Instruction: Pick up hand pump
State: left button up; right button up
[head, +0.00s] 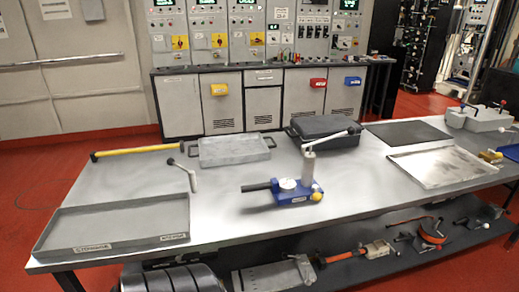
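The hand pump (297,190) stands upright on the grey table (230,215), near its front edge and around the middle. It has a blue base, a round white gauge, a grey upright cylinder and a yellow knob. A dark handle sticks out to its left. A light lever with a dark end slants up to the right from its top. Neither of my grippers is in view.
A labelled empty tray (190,238) lies at the front left. A yellow-handled bar (135,151), a small lever tool (190,175), a grey tray (235,151), a black case (325,130) and a silver tray (440,167) surround the pump. Bare table separates them from it.

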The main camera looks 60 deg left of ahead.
aim_at(285, 190)
jog(key=u, duration=1.7)
jog(key=i+l+u, duration=0.15)
jog(key=l, duration=0.2)
jog(key=i+l+u, duration=0.1)
jog(key=i+l, duration=0.15)
jog(key=i+l+u, duration=0.15)
jog(key=l, duration=0.3)
